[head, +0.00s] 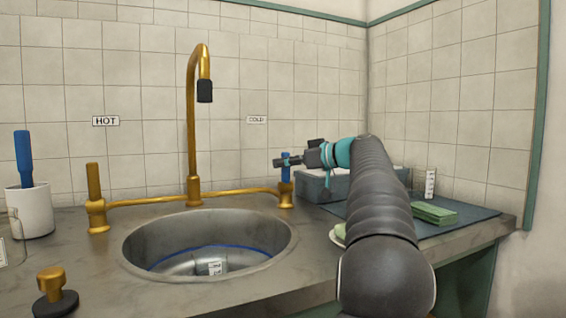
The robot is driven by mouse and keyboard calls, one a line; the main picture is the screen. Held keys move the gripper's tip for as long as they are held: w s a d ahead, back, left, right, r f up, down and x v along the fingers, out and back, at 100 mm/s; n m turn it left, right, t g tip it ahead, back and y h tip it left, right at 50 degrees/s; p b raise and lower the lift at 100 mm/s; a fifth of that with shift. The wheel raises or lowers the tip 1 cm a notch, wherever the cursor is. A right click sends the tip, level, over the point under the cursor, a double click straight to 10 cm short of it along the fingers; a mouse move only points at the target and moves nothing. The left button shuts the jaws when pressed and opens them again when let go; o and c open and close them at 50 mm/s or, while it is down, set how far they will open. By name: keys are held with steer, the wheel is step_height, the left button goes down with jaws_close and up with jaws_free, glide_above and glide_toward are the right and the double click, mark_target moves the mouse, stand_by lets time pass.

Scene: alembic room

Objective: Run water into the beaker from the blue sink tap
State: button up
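The brass sink tap (192,130) has a tall curved spout with a black nozzle (205,91) over the basin. Its blue cold handle (286,158) stands upright on the right, below the COLD sign. My gripper (284,161) reaches in from the right and is at the blue handle. I cannot tell whether its fingers touch or close on it. A white marked label (215,268) shows low in the sink, apparently on a clear beaker whose outline is hard to make out. No water stream is visible under the nozzle.
The round metal sink (150,232) has a blue line inside. The brass hot handle (94,182), a white cup (32,215) with a blue-handled tool, and a brass knob (52,284) stand left. A grey box (318,187) and green sponges (435,213) are right.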

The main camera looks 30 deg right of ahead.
steer(key=shift+o, duration=0.7)
steer(key=v, duration=1.2)
steer(key=shift+d, duration=0.1)
